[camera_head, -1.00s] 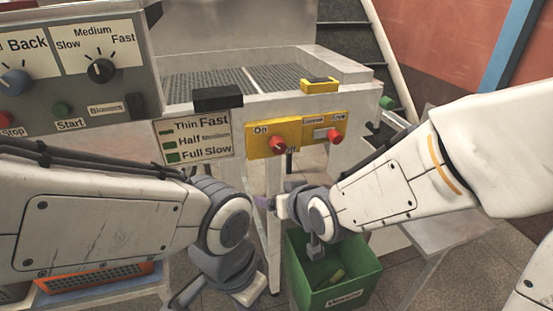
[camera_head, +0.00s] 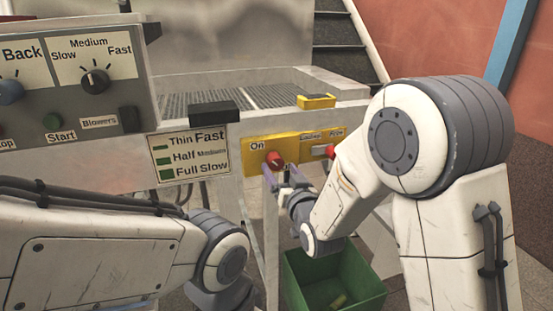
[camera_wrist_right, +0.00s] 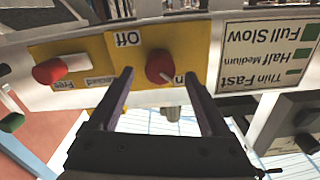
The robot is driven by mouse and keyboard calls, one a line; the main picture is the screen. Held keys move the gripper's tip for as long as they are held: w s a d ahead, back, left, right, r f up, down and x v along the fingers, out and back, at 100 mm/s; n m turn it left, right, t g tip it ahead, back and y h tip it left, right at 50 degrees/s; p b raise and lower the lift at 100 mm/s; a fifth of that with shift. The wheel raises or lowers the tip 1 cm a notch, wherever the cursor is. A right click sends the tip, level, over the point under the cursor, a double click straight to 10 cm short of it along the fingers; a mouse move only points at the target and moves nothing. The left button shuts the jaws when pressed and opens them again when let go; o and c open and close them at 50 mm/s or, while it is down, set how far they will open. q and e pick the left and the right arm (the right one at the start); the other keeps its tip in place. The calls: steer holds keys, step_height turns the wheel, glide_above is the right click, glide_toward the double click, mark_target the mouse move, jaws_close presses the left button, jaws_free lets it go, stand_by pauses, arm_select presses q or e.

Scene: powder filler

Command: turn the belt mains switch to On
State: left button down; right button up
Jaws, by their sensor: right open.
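The belt mains switch is a red knob (camera_head: 275,159) on a yellow panel (camera_head: 297,147), beside an "On" label. The right wrist view shows this knob (camera_wrist_right: 160,66) upside down, with "Off" and a partly covered "On" label on opposite sides; its exact setting is hard to read. My right gripper (camera_head: 279,172) is open just in front of the knob. In the right wrist view the fingers (camera_wrist_right: 160,77) stand either side of the knob, with gaps showing. My left arm (camera_head: 225,262) is at lower left; its gripper is out of frame.
A second red knob (camera_head: 330,151) sits right of the switch on the panel. A thickness and speed sign (camera_head: 193,155) and grey control box (camera_head: 70,75) are to the left. A green bin (camera_head: 330,280) stands below.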

mark_target(277, 165)
steer(key=shift+x, duration=2)
jaws_close()
